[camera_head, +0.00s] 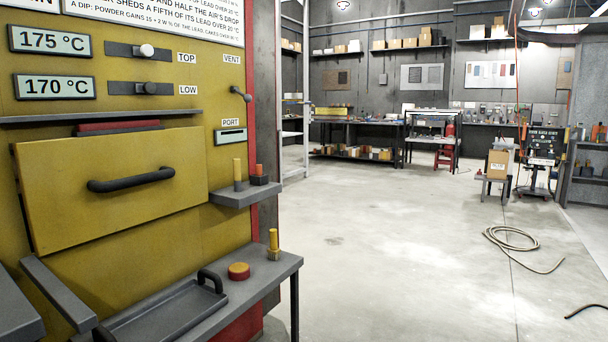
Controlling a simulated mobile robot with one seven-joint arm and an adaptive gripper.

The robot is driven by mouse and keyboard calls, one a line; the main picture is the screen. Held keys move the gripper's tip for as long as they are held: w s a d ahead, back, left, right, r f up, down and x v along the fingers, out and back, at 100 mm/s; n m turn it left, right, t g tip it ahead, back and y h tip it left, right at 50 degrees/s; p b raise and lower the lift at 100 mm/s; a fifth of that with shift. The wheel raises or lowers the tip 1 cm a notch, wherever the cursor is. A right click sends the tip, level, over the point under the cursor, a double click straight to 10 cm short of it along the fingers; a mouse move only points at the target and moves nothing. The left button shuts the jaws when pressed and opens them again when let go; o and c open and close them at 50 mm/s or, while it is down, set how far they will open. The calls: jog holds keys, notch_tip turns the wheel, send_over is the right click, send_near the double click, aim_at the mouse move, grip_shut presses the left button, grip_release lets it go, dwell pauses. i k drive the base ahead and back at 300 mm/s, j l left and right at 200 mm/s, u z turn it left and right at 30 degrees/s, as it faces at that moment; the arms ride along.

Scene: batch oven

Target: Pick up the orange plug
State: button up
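A short orange plug (259,170) stands upright on a dark block at the right end of the small grey shelf (243,195), which is fixed to the yellow oven front. A taller yellow peg (238,171) stands just left of it on the same shelf. Another yellow-orange peg (273,238) stands on the lower grey bench (258,272). The plug's upper part is unobstructed, and I cannot tell how it sits in its block. My gripper is not in view.
The oven door (110,188) with its black handle (130,180) is left of the shelf. A red-and-yellow disc (238,271) and a dark tray (165,312) lie on the bench. Open floor extends right; a coiled hose (512,239) lies there.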

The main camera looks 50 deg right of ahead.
aim_at(258, 167)
jog(key=z, duration=1.15)
jog(key=i+l, duration=0.25)
jog(key=i, duration=0.3)
jog(key=i+l+z, duration=0.1)
jog(key=i+l, duration=0.15)
jog(key=i, duration=0.25)
jog(key=i+l, duration=0.2)
jog(key=i, duration=0.35)
jog(key=i+j, duration=0.1)
jog(key=i, duration=0.35)
jog(key=i+j+z, duration=0.1)
jog(key=i, duration=0.4)
